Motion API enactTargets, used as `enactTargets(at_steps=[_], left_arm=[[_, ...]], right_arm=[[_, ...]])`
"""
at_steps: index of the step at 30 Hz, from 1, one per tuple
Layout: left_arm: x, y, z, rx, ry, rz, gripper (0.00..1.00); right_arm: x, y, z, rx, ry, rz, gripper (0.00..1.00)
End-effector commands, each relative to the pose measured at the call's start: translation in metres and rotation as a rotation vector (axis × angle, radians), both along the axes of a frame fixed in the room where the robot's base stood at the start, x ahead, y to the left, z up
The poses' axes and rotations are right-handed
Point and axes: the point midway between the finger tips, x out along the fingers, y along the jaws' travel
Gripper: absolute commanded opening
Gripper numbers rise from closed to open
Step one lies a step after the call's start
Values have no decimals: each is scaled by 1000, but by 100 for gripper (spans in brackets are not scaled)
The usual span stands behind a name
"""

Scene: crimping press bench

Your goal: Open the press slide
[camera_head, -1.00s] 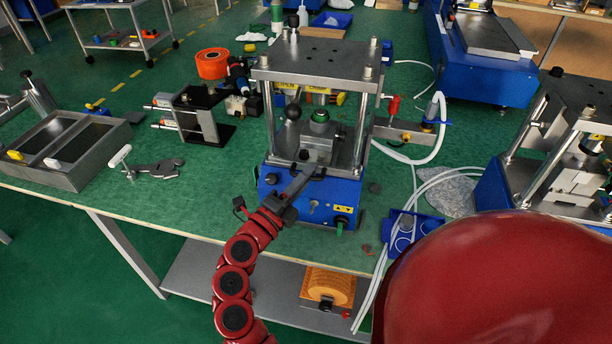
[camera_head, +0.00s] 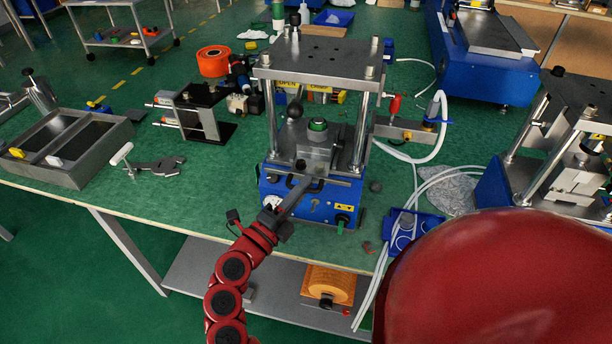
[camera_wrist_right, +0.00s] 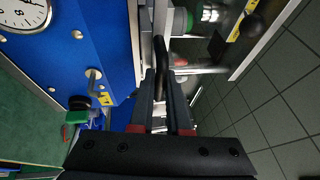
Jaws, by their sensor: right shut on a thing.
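The press (camera_head: 318,55) stands on the bench, with a blue base (camera_head: 345,195), steel posts and a thick top plate. Its slide (camera_head: 316,158) is a steel block low between the posts, sticking out at the front, with a green-ringed round part (camera_head: 317,126) on it. My right gripper (camera_head: 308,182) is at the slide's front, reaching from below. In the right wrist view its fingers (camera_wrist_right: 161,78) are shut on the dark slide handle (camera_wrist_right: 163,50); the fingers hide part of the handle. My left gripper is out of view.
A black-knobbed lever (camera_head: 295,112) stands beside the slide. A grey tray (camera_head: 108,150) and a clamp tool (camera_head: 158,168) lie to the left. A blue bin (camera_head: 425,228) and white hoses lie right of the press. A second press (camera_head: 570,110) stands further right.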

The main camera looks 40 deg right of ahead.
Motion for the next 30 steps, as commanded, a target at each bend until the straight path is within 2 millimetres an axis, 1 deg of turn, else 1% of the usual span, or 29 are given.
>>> enactTargets(at_steps=[3,9,15,21,24,30], left_arm=[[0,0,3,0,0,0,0],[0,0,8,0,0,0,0],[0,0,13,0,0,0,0],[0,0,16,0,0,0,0],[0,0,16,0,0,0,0],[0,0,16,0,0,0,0]], right_arm=[[-17,23,-1,4,4,8,0],[-48,59,0,1,4,8,0],[-74,88,0,1,3,5,0],[-89,106,-1,0,4,5,0],[-93,111,-1,0,2,2,0],[-96,113,-1,2,2,1,0]])
